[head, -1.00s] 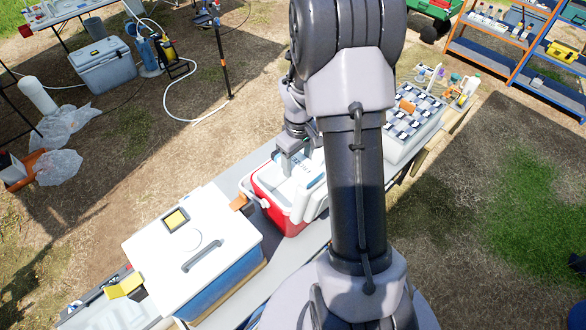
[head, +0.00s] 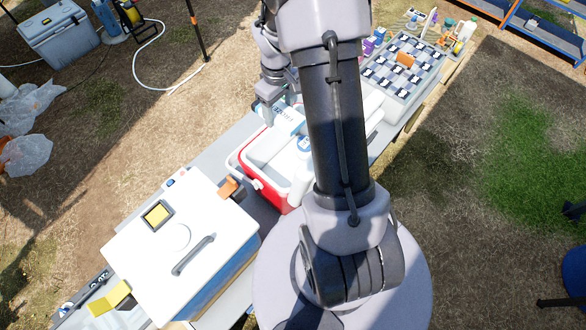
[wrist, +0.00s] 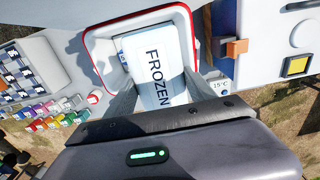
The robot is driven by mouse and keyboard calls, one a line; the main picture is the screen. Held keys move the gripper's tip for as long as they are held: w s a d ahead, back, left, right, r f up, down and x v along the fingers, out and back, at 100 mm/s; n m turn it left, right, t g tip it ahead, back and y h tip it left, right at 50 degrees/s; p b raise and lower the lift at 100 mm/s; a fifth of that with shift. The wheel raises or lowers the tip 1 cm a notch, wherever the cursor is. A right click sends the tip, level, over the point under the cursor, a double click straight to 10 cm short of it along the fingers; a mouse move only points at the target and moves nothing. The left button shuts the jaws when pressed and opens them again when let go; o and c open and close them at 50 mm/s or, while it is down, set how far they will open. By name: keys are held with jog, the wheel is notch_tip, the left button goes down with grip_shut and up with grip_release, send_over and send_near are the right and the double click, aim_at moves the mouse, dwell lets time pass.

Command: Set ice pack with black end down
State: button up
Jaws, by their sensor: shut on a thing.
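My gripper (head: 277,112) is shut on a white ice pack (wrist: 157,68) with a pale blue band and the dark word FROZEN. In the wrist view the pack lies between the two fingers, with the open red-and-white cooler (wrist: 83,46) around or behind it. In the head view the held pack (head: 288,122) is at the far end of the cooler (head: 270,190), and my arm partly hides it. I cannot tell whether the pack touches the cooler. No black end shows on the visible part of the pack.
A large blue cooler with a white lid (head: 150,235) stands nearer on the table. A checkered vial rack (head: 400,68) is at the far end. The cooler's inside looks partly free.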

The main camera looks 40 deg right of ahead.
notch_tip(320, 180, down, 6)
jog(key=w+b, duration=0.1)
jog(key=b, duration=2.5)
send_near(283, 175)
notch_tip(283, 175, down, 7)
jog(key=b, duration=0.3)
jog(key=shift+r, duration=0.2)
jog(key=shift+d+r, duration=0.1)
jog(key=shift+r, duration=0.05)
jog(key=o, duration=1.7)
jog(key=shift+b, duration=0.3)
jog(key=shift+c, duration=0.2)
jog(key=shift+o, duration=0.3)
